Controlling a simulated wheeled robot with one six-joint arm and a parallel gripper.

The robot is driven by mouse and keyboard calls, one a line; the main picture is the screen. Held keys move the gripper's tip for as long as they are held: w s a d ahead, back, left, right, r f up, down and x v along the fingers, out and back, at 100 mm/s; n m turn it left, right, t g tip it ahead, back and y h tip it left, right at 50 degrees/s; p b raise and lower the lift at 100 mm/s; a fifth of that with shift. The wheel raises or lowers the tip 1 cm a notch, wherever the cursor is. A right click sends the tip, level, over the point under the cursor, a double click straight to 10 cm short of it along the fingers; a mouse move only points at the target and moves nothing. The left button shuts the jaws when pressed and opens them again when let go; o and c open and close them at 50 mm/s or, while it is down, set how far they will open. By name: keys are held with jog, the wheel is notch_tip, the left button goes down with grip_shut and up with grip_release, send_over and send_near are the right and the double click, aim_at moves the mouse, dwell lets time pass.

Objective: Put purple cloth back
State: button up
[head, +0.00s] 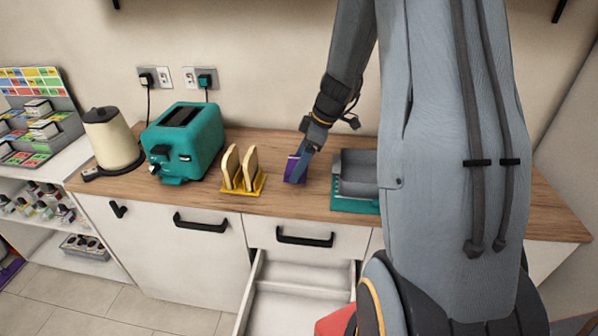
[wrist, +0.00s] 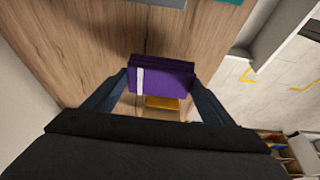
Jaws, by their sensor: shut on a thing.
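The purple cloth (head: 294,168) looks like a folded block with a pale stripe. It is at the wooden counter between the yellow rack and the teal-based grey box. My gripper (head: 303,165) comes down on it from above. In the wrist view the purple cloth (wrist: 163,77) sits between the two fingers of my gripper (wrist: 160,92), which are shut on it. I cannot tell whether the cloth touches the counter or is slightly above it.
A yellow rack (head: 243,189) with bread slices stands left of the cloth, and a grey box on a teal base (head: 355,205) stands right. A teal toaster (head: 185,140) and cream kettle (head: 112,142) are further left. An open drawer (head: 300,275) juts out below the counter.

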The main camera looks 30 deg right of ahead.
jog(key=shift+f+p, duration=0.5)
jog(key=shift+f, duration=1.65)
jog(key=shift+f, duration=0.15)
jog(key=o, duration=0.9)
jog(key=shift+r, duration=0.3)
jog(key=b+v, duration=0.3)
jog(key=v, duration=0.8)
jog(key=s+a+f+m+h, duration=0.1)
jog(key=s+a+m, duration=0.2)
jog(key=s+a, duration=0.2)
jog(key=s+a+f+m+g+h, duration=0.1)
jog(key=s+a+m, duration=0.3)
jog(key=s+a, duration=0.1)
jog(key=s+a+f+m+h, duration=0.1)
jog(key=s+a+m, duration=0.3)
jog(key=s+a, duration=0.2)
jog(key=shift+s+h, duration=0.4)
jog(key=shift+s, duration=0.1)
